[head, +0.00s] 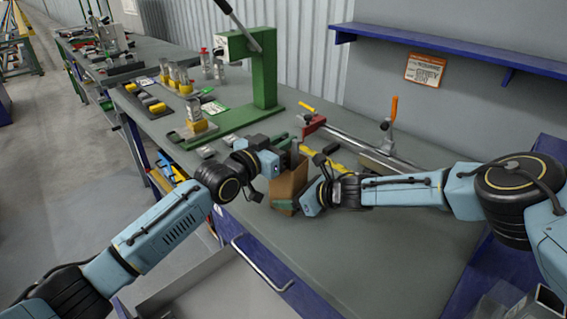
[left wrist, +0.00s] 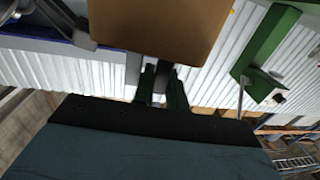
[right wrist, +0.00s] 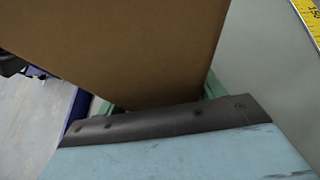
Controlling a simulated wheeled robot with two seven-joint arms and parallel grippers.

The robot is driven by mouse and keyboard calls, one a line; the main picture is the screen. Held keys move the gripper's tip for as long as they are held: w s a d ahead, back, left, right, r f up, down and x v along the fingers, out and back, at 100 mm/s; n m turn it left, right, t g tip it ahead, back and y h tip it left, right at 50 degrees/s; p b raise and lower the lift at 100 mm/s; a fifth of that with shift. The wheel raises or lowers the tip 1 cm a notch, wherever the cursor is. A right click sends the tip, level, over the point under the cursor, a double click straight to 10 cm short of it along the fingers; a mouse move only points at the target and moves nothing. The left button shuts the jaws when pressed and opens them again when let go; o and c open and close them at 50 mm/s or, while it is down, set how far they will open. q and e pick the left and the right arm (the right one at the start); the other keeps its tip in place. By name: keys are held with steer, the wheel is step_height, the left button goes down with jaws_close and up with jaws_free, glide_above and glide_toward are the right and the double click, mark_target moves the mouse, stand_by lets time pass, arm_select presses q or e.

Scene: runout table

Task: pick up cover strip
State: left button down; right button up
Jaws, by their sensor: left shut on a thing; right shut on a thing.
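A brown, cardboard-coloured box-like piece (head: 289,182) is held up over the near part of the bench, between my two grippers. My right gripper (head: 309,196) is shut on it from the right. The right wrist view shows its flat brown face (right wrist: 120,50) between the green fingers. My left gripper (head: 272,162) is at the upper left of the brown piece. Its green fingers (left wrist: 163,85) are shut on a narrow dark piece (left wrist: 163,73), whose far end the brown face (left wrist: 160,28) hides. I cannot tell whether this dark piece is the cover strip.
A green lever press (head: 265,70) stands behind my left gripper. A rail with a red clamp (head: 313,124) and an orange-handled clamp (head: 390,118) lies behind my right gripper. Small yellow-and-black parts (head: 150,102) are at the left. The bench top (head: 400,250) is clear at front right.

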arm_select(q)
step_height(320, 180, up, 10)
arm_select(e)
steer(key=shift+f, duration=0.1)
steer(key=o, duration=0.8)
steer(key=shift+o, duration=0.2)
